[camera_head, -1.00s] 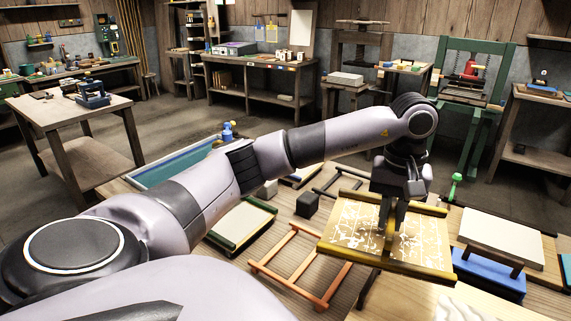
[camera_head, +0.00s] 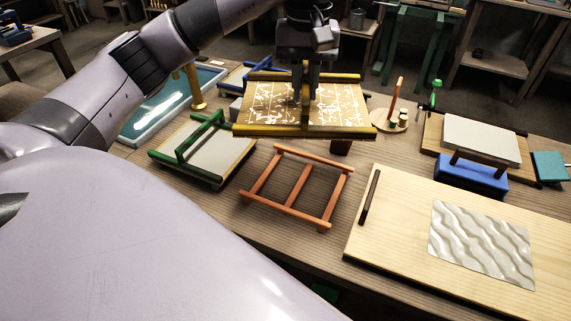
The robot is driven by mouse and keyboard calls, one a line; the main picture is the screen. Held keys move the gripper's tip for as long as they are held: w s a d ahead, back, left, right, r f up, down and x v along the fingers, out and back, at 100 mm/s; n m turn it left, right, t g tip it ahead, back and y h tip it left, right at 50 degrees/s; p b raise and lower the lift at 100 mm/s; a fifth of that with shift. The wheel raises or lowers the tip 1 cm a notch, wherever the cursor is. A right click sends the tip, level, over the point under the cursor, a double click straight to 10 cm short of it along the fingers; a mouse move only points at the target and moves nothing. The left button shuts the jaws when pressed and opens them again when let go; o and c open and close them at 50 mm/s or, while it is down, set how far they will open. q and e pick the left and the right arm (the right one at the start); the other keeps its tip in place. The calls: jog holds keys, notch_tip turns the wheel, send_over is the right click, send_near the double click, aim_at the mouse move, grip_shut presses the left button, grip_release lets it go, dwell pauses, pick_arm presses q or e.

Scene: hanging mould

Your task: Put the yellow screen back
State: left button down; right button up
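The yellow screen (camera_head: 345,104) is a flat patterned panel with yellow bars along its front and back edges and a yellow bar across its middle. My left gripper (camera_head: 305,92) comes down from above at the middle bar and appears shut on it. The screen hangs above the table, near the back, roughly level. It hides part of the table behind it. The exact finger contact is too dark and small to see. My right gripper is not in view.
An orange frame (camera_head: 300,182) lies on the table (camera_head: 210,208) below the screen. A green-barred screen (camera_head: 215,155) and a blue tray (camera_head: 135,128) are at left. A pale board (camera_head: 395,215) with a wavy sheet (camera_head: 482,243) and a blue block (camera_head: 470,177) are at right.

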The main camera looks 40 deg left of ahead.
pick_arm(q)
jog(key=shift+a+f, duration=0.1)
jog(key=shift+f, duration=9.9)
jog(key=shift+f+b, duration=0.25)
jog(key=shift+b, duration=0.25)
jog(key=c, duration=1.1)
grip_release()
